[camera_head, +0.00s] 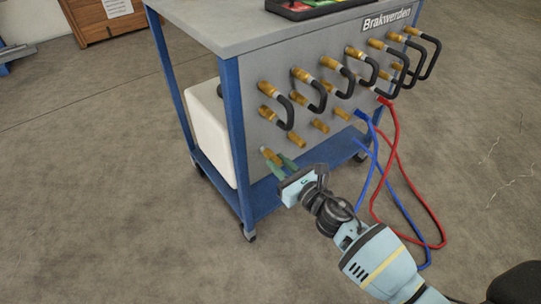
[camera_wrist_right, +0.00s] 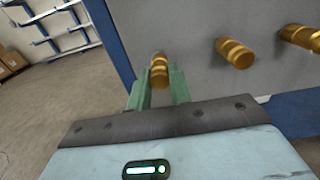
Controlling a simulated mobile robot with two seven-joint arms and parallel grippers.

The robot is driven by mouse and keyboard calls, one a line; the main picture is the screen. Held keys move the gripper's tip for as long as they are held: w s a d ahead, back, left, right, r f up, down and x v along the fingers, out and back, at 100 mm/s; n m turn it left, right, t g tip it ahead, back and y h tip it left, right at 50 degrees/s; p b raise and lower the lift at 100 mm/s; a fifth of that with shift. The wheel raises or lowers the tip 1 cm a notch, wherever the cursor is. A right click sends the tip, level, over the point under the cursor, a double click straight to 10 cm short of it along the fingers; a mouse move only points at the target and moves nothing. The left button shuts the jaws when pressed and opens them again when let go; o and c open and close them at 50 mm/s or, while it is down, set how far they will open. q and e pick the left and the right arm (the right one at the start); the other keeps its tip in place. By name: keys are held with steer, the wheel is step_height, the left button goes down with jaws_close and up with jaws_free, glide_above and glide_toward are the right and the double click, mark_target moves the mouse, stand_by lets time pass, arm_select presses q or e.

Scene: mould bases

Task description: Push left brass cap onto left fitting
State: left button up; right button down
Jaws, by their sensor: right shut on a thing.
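The left brass cap (camera_wrist_right: 158,76) is between the green fingers of my right gripper (camera_wrist_right: 160,88), close to the grey panel. The right gripper also shows in the head view (camera_head: 280,166), at the lower left of the panel, shut on the cap. Brass (camera_head: 268,154) shows just beyond the fingertips there, at the left end of the lowest row. The left fitting is hard to tell apart from the cap, and I cannot tell how far the cap sits on it. My left gripper is not in view.
More brass fittings (camera_head: 297,141) stick out along the row to the right. Above them, black hoses (camera_head: 287,115) loop between brass fittings. Red (camera_head: 392,140) and blue (camera_head: 367,165) hoses hang at right. A blue cart leg (camera_head: 237,145) stands just left.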

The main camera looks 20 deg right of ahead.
steer(key=shift+v, duration=2.05)
steer(key=shift+s, duration=0.15)
steer(key=shift+v, duration=2.95)
steer(key=shift+r, duration=0.15)
